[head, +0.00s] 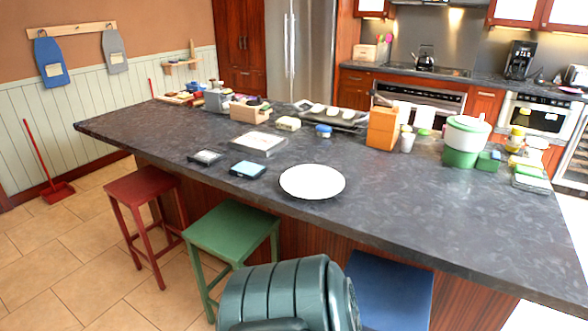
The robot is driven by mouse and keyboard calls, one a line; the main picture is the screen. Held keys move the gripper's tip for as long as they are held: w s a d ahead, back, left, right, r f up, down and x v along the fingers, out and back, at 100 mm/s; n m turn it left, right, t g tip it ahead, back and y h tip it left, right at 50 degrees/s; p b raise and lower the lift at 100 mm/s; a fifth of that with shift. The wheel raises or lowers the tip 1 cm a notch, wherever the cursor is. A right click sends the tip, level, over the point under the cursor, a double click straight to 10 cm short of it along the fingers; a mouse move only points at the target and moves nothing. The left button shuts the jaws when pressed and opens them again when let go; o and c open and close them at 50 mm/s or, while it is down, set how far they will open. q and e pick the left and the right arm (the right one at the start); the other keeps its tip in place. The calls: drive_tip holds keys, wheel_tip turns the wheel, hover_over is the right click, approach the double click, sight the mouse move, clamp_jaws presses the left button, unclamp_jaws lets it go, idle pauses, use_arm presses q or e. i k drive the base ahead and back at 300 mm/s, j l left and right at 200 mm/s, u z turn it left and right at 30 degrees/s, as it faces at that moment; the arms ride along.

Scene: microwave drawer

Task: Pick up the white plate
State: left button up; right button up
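A round white plate (312,182) lies flat on the dark stone counter (420,220) of the island, near its front edge and a little right of the picture's middle. Its top is empty and fully visible. A thin dark rim shows under its near side. Neither of my grippers is in view, so nothing is seen touching the plate.
A small teal box (248,169) and a dark scale-like item (205,157) lie left of the plate. An orange wooden block (383,128) and a white-green container (465,140) stand behind. Red (146,184), green (232,229) and blue (388,290) stools line the front.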

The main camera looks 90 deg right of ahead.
sight(307, 181)
drive_tip(key=z, duration=2.9)
